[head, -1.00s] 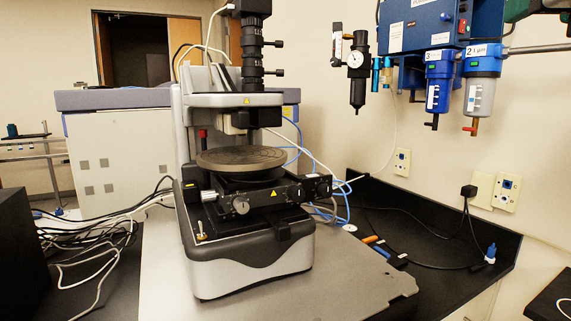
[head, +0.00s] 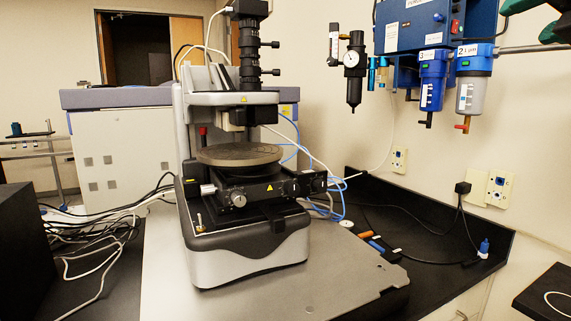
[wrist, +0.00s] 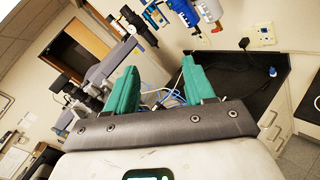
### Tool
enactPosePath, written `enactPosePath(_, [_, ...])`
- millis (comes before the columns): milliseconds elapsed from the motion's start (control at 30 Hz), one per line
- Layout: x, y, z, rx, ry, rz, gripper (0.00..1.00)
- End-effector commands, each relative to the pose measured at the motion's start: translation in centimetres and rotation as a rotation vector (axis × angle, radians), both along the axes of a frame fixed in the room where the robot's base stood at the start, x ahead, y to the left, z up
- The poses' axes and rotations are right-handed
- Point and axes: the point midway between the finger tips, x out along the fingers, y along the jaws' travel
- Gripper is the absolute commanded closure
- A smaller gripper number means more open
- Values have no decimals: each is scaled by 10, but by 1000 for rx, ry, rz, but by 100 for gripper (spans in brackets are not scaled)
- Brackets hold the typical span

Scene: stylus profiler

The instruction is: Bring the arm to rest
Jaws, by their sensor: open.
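My gripper (wrist: 160,72) shows in the wrist view with its two green fingers wide apart and nothing between them. The wrist view is strongly tilted. The stylus profiler (head: 245,250) stands upright on a grey plate on the bench in the head view, with a round stage (head: 240,155) and a black optical column above it. In the wrist view the profiler (wrist: 92,98) shows partly, left of the fingers and beyond them. I see no contact between the fingers and anything.
Blue filter units (head: 432,80) and a pressure gauge (head: 352,60) hang on the wall at right. Loose cables (head: 90,240) lie left of the profiler by a black box (head: 22,250). The grey plate (head: 330,285) is bare at front right. A dark green shape (head: 558,25) sits at the upper right edge.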

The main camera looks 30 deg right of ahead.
Motion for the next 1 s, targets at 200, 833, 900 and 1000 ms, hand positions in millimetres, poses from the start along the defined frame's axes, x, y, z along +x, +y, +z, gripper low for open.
enactPosePath(200, [24, -19, -32, 366, -208, 119, 46])
enactPosePath(833, [132, -13, -279, 1574, -458, 29, 46])
enactPosePath(900, [139, 0, -318, 1687, -449, -34, 46])
enactPosePath(1000, [144, 23, -376, 1833, -425, -146, 46])
